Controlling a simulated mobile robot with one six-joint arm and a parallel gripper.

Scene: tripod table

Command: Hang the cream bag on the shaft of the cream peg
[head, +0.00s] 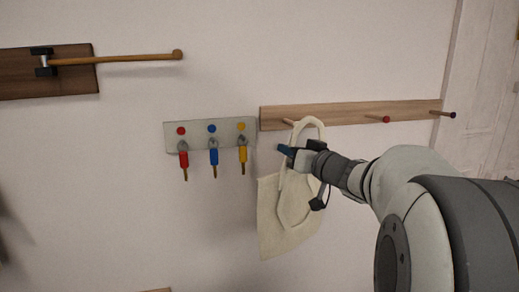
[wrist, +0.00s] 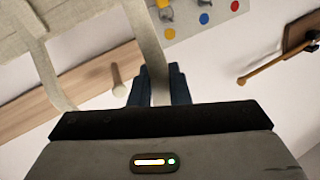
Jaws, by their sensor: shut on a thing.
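The cream bag (head: 272,222) hangs from my gripper (head: 287,151), its handle loop rising above the jaws. My gripper is shut on one handle strap, seen between its blue fingers (wrist: 158,85) in the wrist view. The cream peg (head: 288,122) stands near the left end of the wooden rail, just left of the handle loop and partly hard to see. In the wrist view the peg (wrist: 118,86) shows in the gap between the bag's straps (wrist: 148,40), close to the fingers. I cannot tell whether the loop is around the peg's shaft.
The wooden rail (head: 345,113) also carries a red peg (head: 385,119) and a dark peg (head: 448,114) to the right. A pale key board (head: 196,130) with red, blue and yellow keys is close on the left. A wooden swing rod (head: 120,58) juts out at upper left.

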